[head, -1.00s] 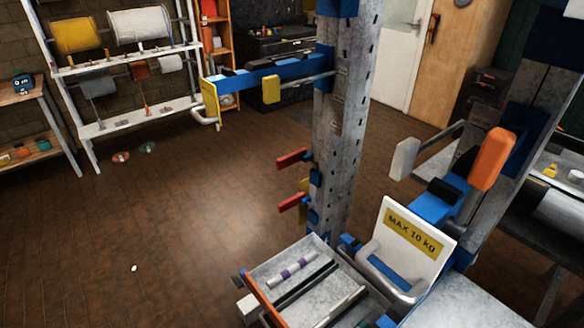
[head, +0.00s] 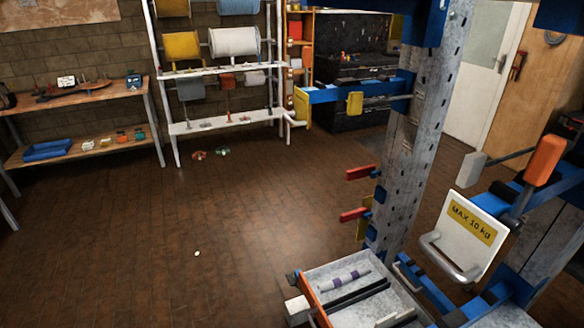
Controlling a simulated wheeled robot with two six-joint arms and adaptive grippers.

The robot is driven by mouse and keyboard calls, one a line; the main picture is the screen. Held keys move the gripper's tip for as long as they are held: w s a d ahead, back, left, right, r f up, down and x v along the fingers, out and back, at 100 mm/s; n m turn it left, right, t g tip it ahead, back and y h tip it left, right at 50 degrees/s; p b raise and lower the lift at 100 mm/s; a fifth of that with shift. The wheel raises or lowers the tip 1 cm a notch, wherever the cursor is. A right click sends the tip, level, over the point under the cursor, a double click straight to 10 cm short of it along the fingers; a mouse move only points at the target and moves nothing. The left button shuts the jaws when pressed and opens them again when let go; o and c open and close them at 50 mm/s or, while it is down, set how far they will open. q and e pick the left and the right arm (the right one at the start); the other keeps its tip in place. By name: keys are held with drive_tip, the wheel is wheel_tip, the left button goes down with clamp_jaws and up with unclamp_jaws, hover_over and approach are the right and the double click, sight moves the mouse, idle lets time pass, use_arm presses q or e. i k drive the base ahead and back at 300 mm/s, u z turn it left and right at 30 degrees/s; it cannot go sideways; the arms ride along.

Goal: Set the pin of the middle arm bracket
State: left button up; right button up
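The grey perforated mast (head: 408,140) stands right of centre, leaning in the picture. A blue arm bracket (head: 340,93) reaches left from its upper part, with a yellow end plate (head: 302,108) and a yellow tab (head: 354,103). Lower down, a red lever-like part (head: 360,172) and a second red part (head: 354,214) stick out to the left, near small blue and yellow pieces. I cannot tell which is the middle bracket or whether its pin is in. Neither of my grippers is in view.
A grey tray (head: 318,271) at the bottom holds a white-and-purple banded rod (head: 345,281). A spool rack (head: 170,90) and wooden bench (head: 75,95) stand behind. The brown floor at left is mostly clear.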

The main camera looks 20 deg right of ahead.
sight(358, 173)
drive_tip(key=u, duration=0.2)
drive_tip(key=i, duration=1.8)
drive_tip(key=z, duration=2.9)
